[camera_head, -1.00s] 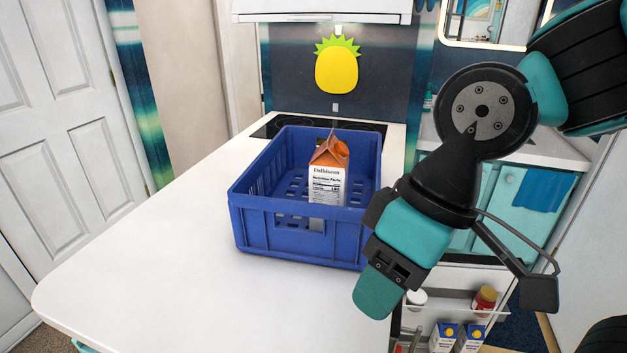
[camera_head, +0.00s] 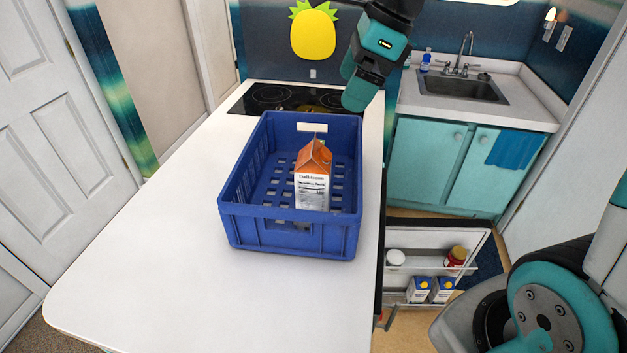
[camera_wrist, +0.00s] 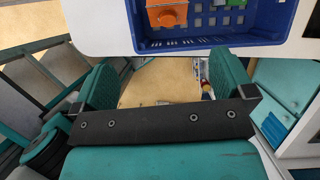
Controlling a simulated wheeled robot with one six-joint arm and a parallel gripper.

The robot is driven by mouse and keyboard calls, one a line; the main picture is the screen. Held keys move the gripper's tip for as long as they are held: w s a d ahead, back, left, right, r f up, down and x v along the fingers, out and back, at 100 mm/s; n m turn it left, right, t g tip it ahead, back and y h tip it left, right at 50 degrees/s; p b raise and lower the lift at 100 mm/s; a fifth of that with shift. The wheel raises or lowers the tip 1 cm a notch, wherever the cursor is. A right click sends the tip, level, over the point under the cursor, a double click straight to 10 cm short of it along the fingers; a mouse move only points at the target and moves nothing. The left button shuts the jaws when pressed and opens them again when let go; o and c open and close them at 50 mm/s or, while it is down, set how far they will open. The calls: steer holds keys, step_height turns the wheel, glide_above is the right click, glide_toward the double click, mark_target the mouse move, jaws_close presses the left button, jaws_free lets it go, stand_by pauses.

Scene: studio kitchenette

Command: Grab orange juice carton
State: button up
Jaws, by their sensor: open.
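The orange juice carton (camera_head: 312,185), white with an orange gabled top, stands upright inside a blue crate (camera_head: 288,238) on the white counter. In the wrist view, the carton's orange top and cap (camera_wrist: 168,13) show at the upper edge, inside the crate (camera_wrist: 205,43). My gripper (camera_head: 362,88) is above the crate's far right side in the head view, apart from the carton. In the wrist view, my gripper (camera_wrist: 163,82) has its two fingers spread wide with nothing between them. The carton's lower part is partly hidden by the crate's front wall in the head view.
A black cooktop (camera_head: 285,97) lies behind the crate. The front of the white counter (camera_head: 190,290) is clear. To the right, an open fridge door (camera_head: 430,262) holds cartons and jars. A sink (camera_head: 465,87) stands at the back right.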

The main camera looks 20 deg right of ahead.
mark_target(315, 143)
steer(key=shift+m, duration=0.4)
steer(key=x, duration=0.4)
steer(key=p+x, duration=0.1)
steer(key=x, duration=0.6)
steer(key=shift+w+f+p, duration=0.3)
steer(key=shift+w, duration=0.1)
steer(key=shift+w+a+p+x, duration=0.15)
steer(key=shift+p+x, duration=0.4)
steer(key=shift+x, duration=0.8)
steer(key=shift+w+a+p+x, duration=0.1)
steer(key=shift+w+p+x, duration=0.3)
steer(key=shift+x, duration=0.9)
steer(key=shift+s+r, duration=0.15)
steer(key=shift+c, duration=0.2)
steer(key=c, duration=1.8)
steer(key=shift+r, duration=0.1)
jaws_close()
steer(key=shift+r, duration=0.1)
